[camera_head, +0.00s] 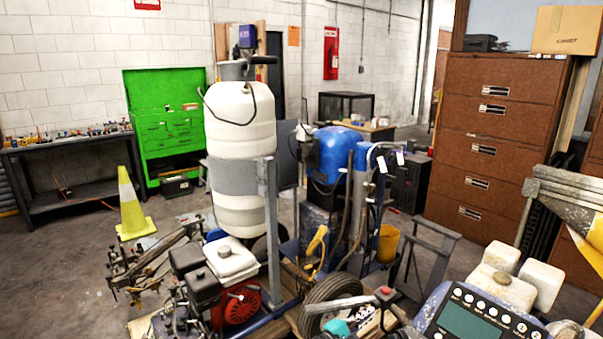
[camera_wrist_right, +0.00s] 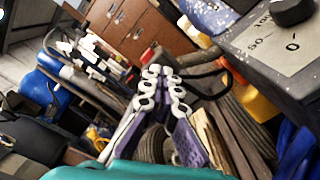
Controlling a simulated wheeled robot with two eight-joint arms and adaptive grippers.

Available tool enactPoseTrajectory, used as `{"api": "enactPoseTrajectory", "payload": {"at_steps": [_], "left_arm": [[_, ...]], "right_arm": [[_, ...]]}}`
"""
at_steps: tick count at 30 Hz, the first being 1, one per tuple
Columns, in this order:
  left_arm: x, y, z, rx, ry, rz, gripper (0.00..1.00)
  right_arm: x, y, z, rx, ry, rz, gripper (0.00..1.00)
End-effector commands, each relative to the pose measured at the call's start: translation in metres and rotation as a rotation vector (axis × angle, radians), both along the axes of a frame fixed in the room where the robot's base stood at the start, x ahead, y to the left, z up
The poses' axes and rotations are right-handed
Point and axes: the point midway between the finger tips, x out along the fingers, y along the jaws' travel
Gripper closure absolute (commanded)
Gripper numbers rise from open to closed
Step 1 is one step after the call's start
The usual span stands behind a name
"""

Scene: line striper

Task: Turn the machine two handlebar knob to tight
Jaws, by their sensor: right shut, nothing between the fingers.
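My right gripper shows in the wrist view (camera_wrist_right: 165,76), its white and purple fingers closed together with nothing between them. I cannot tell whether this is the machine two handlebar knob. In the wrist view a black round knob (camera_wrist_right: 293,11) sits on a panel marked with numbers, apart from the fingers. My left gripper is out of view.
A blue-grey control panel with a screen (camera_head: 470,322) fills the lower right. A red engine (camera_head: 238,305), a tyre (camera_head: 330,297) and a tall white tank (camera_head: 240,125) crowd the middle. A yellow cone (camera_head: 131,205) stands left. Brown drawers (camera_head: 490,145) stand behind.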

Motion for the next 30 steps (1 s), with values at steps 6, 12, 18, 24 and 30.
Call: {"api": "enactPoseTrajectory", "payload": {"at_steps": [6,12,18,24,30], "left_arm": [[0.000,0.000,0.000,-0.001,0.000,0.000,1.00],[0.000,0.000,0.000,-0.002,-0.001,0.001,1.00],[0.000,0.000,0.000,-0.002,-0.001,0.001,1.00],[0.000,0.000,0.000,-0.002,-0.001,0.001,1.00],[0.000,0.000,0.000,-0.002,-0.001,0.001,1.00]], "right_arm": [[0.016,-0.021,0.000,0.002,0.000,-0.002,1.00],[0.023,-0.030,0.000,0.001,0.000,0.000,1.00],[0.024,-0.030,0.000,0.002,0.000,0.000,1.00],[0.024,-0.030,0.000,0.002,0.000,0.000,1.00],[0.025,-0.029,-0.001,0.002,0.000,0.000,1.00]]}}
